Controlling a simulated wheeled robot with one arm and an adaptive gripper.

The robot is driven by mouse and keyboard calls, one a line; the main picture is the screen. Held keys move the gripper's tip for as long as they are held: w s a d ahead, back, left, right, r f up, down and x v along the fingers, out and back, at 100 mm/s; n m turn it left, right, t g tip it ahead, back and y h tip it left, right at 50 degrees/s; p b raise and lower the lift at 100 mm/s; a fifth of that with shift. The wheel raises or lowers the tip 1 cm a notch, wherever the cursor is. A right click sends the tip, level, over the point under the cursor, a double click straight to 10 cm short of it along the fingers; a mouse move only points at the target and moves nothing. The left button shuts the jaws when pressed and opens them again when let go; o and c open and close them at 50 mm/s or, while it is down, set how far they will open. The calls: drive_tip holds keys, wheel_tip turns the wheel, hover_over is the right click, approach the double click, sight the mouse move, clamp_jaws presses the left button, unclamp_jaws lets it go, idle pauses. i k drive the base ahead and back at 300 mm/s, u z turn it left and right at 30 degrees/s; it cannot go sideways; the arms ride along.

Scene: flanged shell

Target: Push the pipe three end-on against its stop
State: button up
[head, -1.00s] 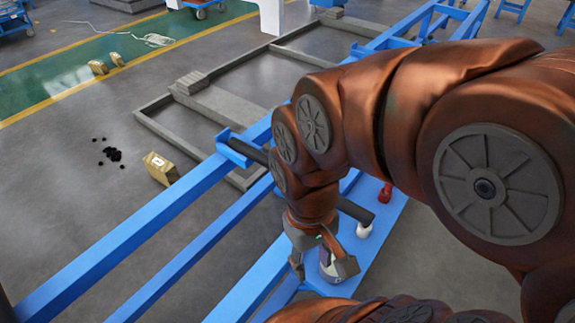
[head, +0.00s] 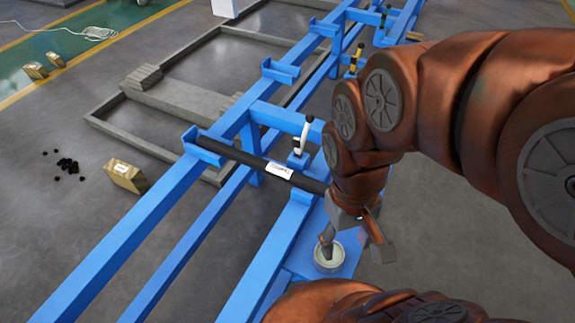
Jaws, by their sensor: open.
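A dark pipe (head: 240,157) with a white label lies across the blue rails; the label is too small to read, so I cannot tell whether it is pipe three. Its left end is at a blue angled bracket (head: 203,148), which looks like its stop; I cannot tell whether they touch. The pipe's right end runs behind my arm and is hidden. My gripper (head: 354,243) is open and points down near the right end of the pipe, with nothing seen between its fingers. Its left finger overlaps a round whitish can (head: 328,262) in the picture.
A clamp with a white handle (head: 303,135) stands just behind the pipe. Other blue brackets (head: 281,71) along the frame are empty. A yellow-black handle (head: 355,60) stands farther back. A cardboard box (head: 127,177) and black bits (head: 68,168) lie on open floor at left.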

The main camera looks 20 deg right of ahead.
sight(309, 184)
drive_tip(key=u, duration=2.65)
drive_tip(key=k, duration=1.6)
drive_tip(key=z, duration=0.5)
